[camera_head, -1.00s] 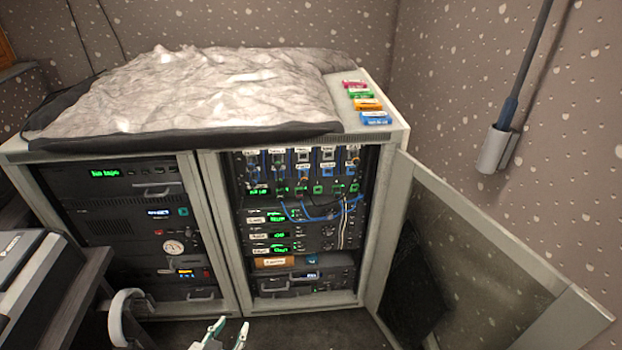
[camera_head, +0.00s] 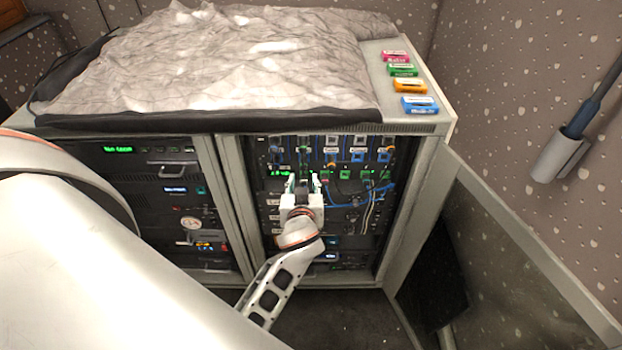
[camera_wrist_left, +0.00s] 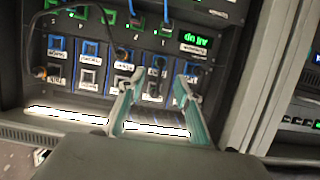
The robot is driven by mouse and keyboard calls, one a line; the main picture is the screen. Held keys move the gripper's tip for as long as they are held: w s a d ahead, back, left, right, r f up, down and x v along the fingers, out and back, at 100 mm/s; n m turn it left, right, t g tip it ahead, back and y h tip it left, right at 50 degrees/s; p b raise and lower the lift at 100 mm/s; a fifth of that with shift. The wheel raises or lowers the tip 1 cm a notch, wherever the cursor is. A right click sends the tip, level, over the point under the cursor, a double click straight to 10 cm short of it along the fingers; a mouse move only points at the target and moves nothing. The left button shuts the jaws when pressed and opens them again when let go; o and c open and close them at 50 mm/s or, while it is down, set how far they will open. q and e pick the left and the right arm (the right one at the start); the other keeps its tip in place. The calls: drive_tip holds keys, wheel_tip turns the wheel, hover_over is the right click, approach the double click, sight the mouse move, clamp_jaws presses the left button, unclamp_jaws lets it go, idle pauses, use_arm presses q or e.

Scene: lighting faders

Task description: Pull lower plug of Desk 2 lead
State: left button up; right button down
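The patch panel (camera_head: 346,160) sits in the upper part of the open right rack bay, with rows of labelled sockets and plugs. The labels are too small to read, so I cannot tell which lead is Desk 2. Blue and dark leads (camera_head: 384,195) hang below its lower row. My left gripper (camera_head: 304,183) is in front of the left part of the panel, fingers apart and empty. My right gripper is not in view.
A frame door (camera_head: 530,262) stands open at the right of the bay. A crumpled grey cover (camera_head: 210,65) and several coloured labelled blocks (camera_head: 409,87) lie on the cabinet top. The left bay (camera_head: 150,200) holds other equipment.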

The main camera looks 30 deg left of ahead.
sight(303, 168)
use_arm(q)
drive_tip(key=b+x, duration=0.1)
drive_tip(key=x, duration=0.5)
drive_tip(key=shift+w+a+f+b, duration=0.1)
drive_tip(key=shift+f+b, duration=0.05)
drive_tip(key=shift+b, duration=0.25)
drive_tip(key=shift+b+x, duration=0.3)
drive_tip(key=shift+x, duration=0.7)
clamp_jaws()
drive_tip(key=shift+s+d, duration=0.35)
drive_tip(key=shift+s, duration=0.1)
drive_tip(key=shift+s+d, duration=0.45)
drive_tip(key=shift+s, duration=0.3)
drive_tip(key=shift+s+d, duration=0.4)
drive_tip(key=shift+s, duration=0.35)
